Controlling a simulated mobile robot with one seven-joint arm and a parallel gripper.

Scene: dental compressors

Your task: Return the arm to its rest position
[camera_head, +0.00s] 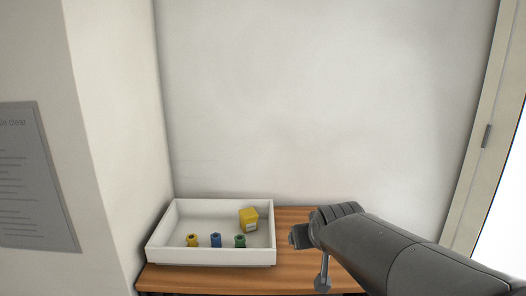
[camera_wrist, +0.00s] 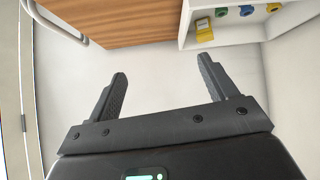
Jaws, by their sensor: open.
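My gripper (camera_wrist: 162,75) is open and empty in the wrist view, its two fingers spread apart in front of the pale wall. In the head view my dark grey arm reaches in from the lower right, over the right part of the wooden table (camera_head: 292,275). A white tray (camera_head: 210,258) stands on the table to the left of my arm, apart from it. The tray also shows at the top right of the wrist view (camera_wrist: 225,39).
The tray holds a yellow box (camera_head: 249,218) and small yellow (camera_head: 192,240), blue (camera_head: 216,240) and green (camera_head: 240,241) pieces. A white wall (camera_head: 320,100) stands behind the table. A grey sign (camera_head: 38,175) hangs at the left. A door frame (camera_head: 478,150) stands at the right.

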